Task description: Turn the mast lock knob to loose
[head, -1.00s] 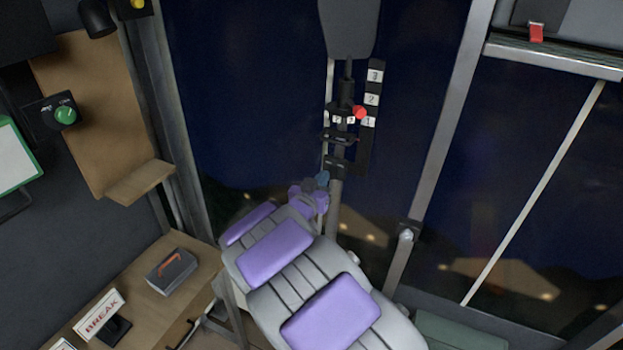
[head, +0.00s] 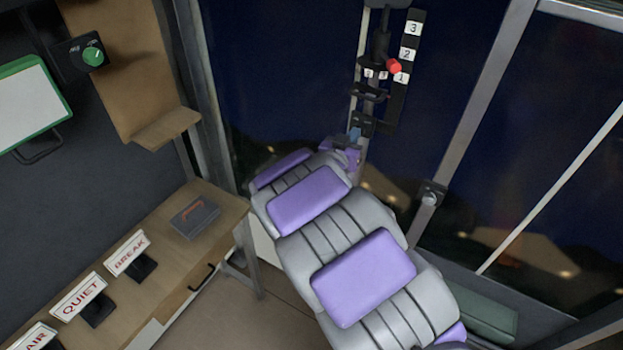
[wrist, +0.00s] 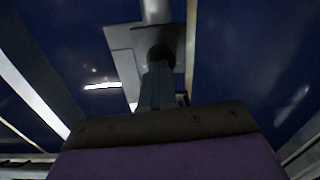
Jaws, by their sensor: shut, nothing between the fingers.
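A dark upright mast (head: 380,38) stands in front of the dark window, at the top of the head view. A red knob (head: 394,66) sticks out from its collar, next to a black strip with numbers 1 to 3 (head: 412,45); it looks like the lock knob. Small white labels sit by the collar, too small to read. My gripper (head: 355,133) has blue-grey fingers and is below the red knob, apart from it. In the wrist view my gripper (wrist: 158,75) is shut and empty, pointing at a dark rounded part. The red knob is not discernible there.
A green knob (head: 93,56) sits on a black box at the left wall. A wooden desk (head: 215,225) at lower left holds a grey box (head: 195,216) and signs, including QUIET (head: 79,297). A metal window post (head: 480,110) stands right of the mast.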

